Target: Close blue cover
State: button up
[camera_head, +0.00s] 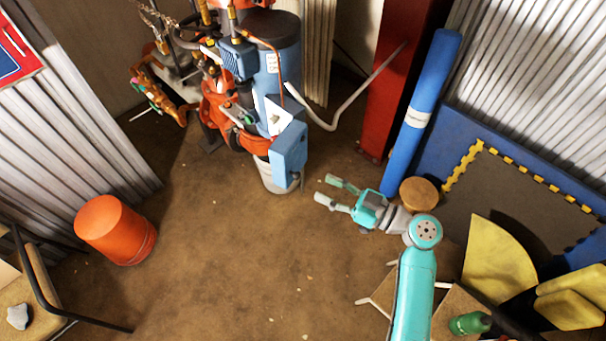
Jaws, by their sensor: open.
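A light blue box-like part (289,152) sticks out from the lower right of the riser assembly, above a white bucket (270,177). It may be the blue cover, but I cannot tell whether it is open or shut. A smaller ribbed blue box (240,58) sits higher on the assembly. A white plate (278,115) shows just above the light blue part. My gripper (323,187) is open and empty, with its two fingers pointing left. It appears a little right of and below the light blue part, apart from it.
An orange bucket (115,230) stands on the floor at left. A red column (396,80), a blue roll (421,115) and a round wooden stool (418,194) are at right. A bent pale pipe (333,122) reaches the column. The middle floor is clear.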

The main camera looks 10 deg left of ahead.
aim_at(299, 176)
jog(key=x, duration=0.8)
grip_shut()
